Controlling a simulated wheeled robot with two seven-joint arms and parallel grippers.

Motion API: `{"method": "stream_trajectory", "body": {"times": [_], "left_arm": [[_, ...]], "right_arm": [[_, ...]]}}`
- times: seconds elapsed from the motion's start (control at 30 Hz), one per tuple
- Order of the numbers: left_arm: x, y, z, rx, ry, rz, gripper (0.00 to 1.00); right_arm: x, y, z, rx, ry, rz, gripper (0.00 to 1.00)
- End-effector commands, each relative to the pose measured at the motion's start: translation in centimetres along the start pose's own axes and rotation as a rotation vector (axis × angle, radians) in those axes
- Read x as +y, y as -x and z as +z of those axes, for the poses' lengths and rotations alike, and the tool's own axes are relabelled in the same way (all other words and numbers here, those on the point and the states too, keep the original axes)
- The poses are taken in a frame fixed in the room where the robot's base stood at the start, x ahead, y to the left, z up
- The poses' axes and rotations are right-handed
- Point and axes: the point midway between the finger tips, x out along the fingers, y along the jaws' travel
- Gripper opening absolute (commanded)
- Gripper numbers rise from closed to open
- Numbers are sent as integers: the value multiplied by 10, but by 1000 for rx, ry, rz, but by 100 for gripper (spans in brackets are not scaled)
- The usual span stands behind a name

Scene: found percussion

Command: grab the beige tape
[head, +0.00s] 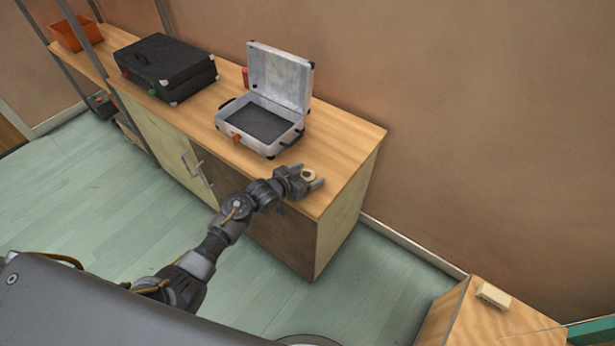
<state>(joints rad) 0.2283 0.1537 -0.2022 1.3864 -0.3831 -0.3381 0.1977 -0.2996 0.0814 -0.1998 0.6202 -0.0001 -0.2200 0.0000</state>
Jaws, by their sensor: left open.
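The beige tape (309,175) is a small ring near the right front part of the wooden cabinet top. My left gripper (313,176) reaches in over the cabinet's front edge, with its fingers open and the tape showing between or just under them. I cannot tell whether the fingers touch the tape. My right gripper is not in view.
On the cabinet top (345,140) stand an open white case (281,75) with a dark inside, a closed black case (165,68) and an orange bin (75,33) at far left. A beige block (493,295) lies on a separate wooden surface (470,320) at lower right.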

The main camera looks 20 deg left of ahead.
Motion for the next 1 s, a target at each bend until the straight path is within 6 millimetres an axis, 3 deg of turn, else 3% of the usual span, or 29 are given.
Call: {"method": "stream_trajectory", "body": {"times": [0.17,0.53,0.83,1.0], "left_arm": [[0,0,0,0,0,0,71],[0,0,0,0,0,0,24],[0,1,-3,0,-1,0,24],[0,7,-18,4,-3,0,24]], "right_arm": [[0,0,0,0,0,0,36],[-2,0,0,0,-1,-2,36],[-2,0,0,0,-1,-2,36],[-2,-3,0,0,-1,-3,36]]}}
